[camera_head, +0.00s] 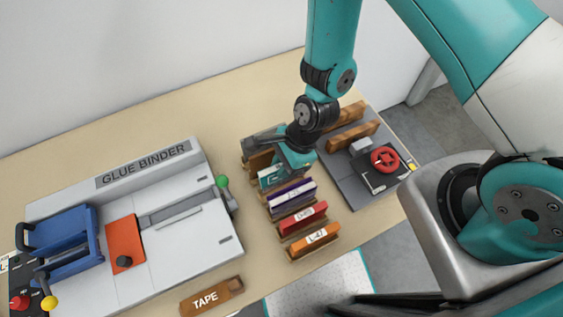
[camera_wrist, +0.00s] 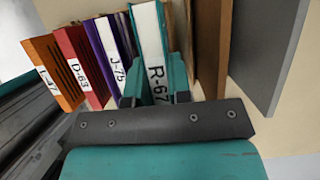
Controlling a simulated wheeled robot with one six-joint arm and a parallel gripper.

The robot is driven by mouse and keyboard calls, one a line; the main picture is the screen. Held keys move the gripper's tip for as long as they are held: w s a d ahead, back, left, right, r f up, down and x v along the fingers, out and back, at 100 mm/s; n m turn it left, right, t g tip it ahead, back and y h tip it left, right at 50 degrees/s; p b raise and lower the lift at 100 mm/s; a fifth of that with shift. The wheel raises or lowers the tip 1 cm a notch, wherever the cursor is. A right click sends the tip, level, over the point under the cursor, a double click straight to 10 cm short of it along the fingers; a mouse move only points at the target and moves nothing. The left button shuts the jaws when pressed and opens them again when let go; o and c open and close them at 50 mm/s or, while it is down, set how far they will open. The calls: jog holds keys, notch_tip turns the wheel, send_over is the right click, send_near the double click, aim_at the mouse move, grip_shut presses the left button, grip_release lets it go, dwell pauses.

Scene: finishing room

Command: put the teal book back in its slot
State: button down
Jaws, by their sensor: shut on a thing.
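The teal book (camera_wrist: 148,38), labelled R-67, is gripped between the two fingers of my gripper (camera_wrist: 155,92) in the wrist view. In the head view my gripper (camera_head: 285,172) is over the far part of the book row, and the teal book (camera_head: 268,178) shows only partly beneath it. The book stands upright beside the purple book (camera_head: 291,194), labelled J-75. A brown wooden divider (camera_wrist: 208,45) is on its other side. Whether the book's bottom rests in the rack is hidden.
Red (camera_head: 302,219) and orange (camera_head: 315,241) books stand nearer the front of the rack. A glue binder (camera_head: 190,230) lies left. A grey press with a red wheel (camera_head: 385,159) and wooden boards stands right. A tape block (camera_head: 212,296) lies at the front edge.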

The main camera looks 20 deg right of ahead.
jog(key=shift+f+b, duration=1.35)
jog(key=shift+f, duration=0.65)
jog(key=shift+f+b, duration=0.4)
jog(key=shift+f, duration=0.25)
jog(key=c, duration=1.3)
grip_release()
jog(key=shift+p+v, duration=4.2)
jog(key=shift+v, duration=1.35)
jog(key=shift+a, duration=0.1)
